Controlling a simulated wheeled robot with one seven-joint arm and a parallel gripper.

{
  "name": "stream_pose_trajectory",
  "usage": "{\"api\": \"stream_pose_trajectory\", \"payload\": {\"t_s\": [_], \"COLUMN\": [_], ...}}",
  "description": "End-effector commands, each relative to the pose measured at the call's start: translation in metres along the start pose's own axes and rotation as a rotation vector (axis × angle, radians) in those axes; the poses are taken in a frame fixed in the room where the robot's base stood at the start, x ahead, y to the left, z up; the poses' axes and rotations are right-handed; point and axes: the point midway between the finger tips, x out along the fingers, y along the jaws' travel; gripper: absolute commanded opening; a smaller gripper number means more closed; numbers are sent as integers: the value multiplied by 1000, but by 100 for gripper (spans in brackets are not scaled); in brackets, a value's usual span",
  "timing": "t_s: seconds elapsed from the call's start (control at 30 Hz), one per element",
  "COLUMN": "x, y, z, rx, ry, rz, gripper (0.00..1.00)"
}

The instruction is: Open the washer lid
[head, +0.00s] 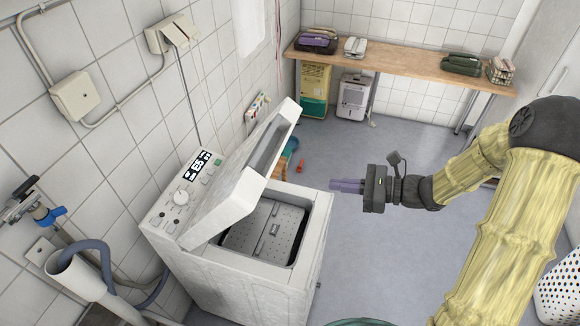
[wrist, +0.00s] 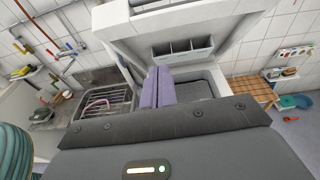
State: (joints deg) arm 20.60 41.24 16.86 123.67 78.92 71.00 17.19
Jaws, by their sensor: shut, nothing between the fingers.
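The white top-loading washer (head: 240,283) stands against the tiled wall in the head view. Its lid (head: 232,199) is raised and tilts up toward the control panel (head: 186,180), leaving the dark tub opening (head: 265,230) exposed. My gripper (head: 334,185) is to the right of the washer, near the top's right edge and apart from the lid. Its purple fingers are shut and empty. In the wrist view the shut fingers (wrist: 158,86) point toward the washer, with the opening (wrist: 195,87) behind them and the raised lid (wrist: 135,28) above.
A perforated white basket (head: 562,290) is at the right edge. Blue-grey hose and pipes (head: 85,250) are left of the washer. The middle floor is mostly clear.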

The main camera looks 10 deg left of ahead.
Motion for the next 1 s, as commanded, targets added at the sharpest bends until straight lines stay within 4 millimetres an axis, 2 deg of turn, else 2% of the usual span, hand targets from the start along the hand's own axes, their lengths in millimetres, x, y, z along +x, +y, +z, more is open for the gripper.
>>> {"api": "stream_pose_trajectory", "payload": {"t_s": [0.1,0.37,0.53,0.67,1.0], "x": [-1,0,8,24,83], "y": [-8,-8,-8,-8,-9], "z": [3,3,4,6,9], "rx": [24,23,24,25,25], "ry": [-42,-39,-39,-39,-38], "rz": [-29,-28,-27,-24,-22], "gripper": [0,0,0,0,0]}}
